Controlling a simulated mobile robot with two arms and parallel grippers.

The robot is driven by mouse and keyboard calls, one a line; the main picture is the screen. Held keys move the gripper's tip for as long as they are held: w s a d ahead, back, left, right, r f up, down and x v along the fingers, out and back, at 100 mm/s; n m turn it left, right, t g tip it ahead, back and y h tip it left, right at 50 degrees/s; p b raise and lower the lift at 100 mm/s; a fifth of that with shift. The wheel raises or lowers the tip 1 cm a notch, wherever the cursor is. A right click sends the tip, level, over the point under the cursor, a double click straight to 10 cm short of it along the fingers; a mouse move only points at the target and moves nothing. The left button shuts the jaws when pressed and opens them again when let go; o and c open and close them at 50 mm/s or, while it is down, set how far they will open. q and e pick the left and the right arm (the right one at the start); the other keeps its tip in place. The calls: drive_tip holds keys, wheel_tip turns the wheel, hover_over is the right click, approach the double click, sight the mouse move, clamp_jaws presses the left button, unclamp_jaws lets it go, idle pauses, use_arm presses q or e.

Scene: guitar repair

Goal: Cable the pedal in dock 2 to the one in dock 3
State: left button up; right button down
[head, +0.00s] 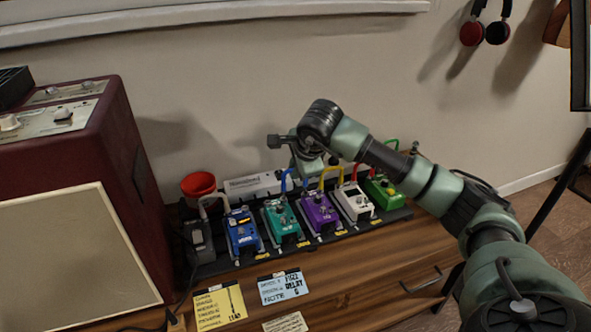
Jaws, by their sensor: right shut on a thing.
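A row of pedals stands on a black board (222,262) on the wooden bench: blue (241,232), teal (281,221), purple (319,212), white (353,202) and green (383,192). The small dock labels are too small to read. A blue patch cable (284,180) arches behind the teal and purple pedals. My right gripper (308,172) points down there, above and behind these two pedals, and is shut on the blue cable. Its fingertips are small and partly hidden, so whether the plugs are seated cannot be seen. My left gripper is not in view.
A yellow cable (331,171) and a red cable (355,172) rise close to the right of my gripper. A red cup (198,185) stands behind the board's left end. A dark red amplifier (125,190) fills the left. Note cards (284,287) lie in front.

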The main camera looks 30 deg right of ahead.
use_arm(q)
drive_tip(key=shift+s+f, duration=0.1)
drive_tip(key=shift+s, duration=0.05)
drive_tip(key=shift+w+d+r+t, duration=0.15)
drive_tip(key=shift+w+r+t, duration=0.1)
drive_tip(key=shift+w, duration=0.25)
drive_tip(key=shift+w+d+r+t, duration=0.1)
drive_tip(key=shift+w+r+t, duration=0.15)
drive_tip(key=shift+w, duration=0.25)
use_arm(e)
drive_tip(key=shift+f, duration=0.35)
idle(0.4)
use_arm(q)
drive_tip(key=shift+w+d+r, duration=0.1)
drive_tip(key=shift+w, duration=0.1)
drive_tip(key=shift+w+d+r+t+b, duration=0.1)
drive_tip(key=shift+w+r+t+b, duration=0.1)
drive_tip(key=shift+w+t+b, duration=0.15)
use_arm(e)
drive_tip(key=shift+f, duration=0.15)
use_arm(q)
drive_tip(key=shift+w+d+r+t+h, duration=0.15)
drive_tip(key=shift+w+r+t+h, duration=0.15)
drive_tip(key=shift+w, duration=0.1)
use_arm(e)
drive_tip(key=shift+f, duration=0.15)
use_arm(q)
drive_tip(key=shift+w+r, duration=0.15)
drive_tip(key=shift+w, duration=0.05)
